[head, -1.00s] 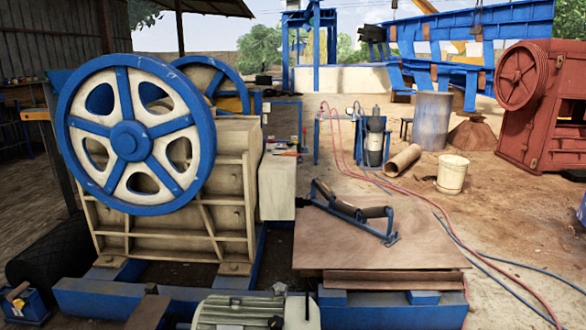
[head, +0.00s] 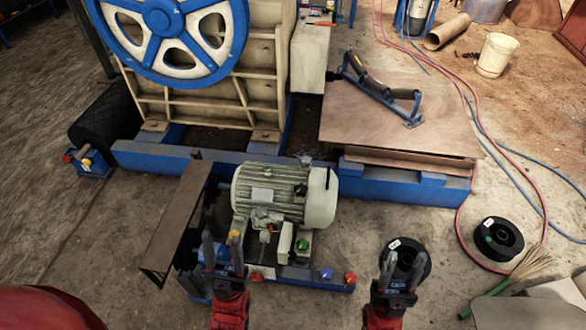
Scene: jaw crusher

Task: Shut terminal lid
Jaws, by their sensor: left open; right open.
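The grey-green electric motor (head: 285,193) sits on a blue base at the lower middle of the head view. A small pale terminal box (head: 285,242) shows on its near side, beside a green knob (head: 303,245). I cannot tell clearly which piece is the lid or how far it stands open. My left gripper (head: 222,248) is open and upright, just left of and nearer than the terminal box, apart from it as far as I can tell. My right gripper (head: 400,270) is open and empty, to the right of the motor.
The crusher flywheel (head: 165,25) and blue frame rail (head: 405,186) lie behind the motor. A brown metal channel (head: 178,210) stands to its left. A black cable spool (head: 498,239) lies at right; another is behind my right gripper. Red and blue knobs line the base's near edge.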

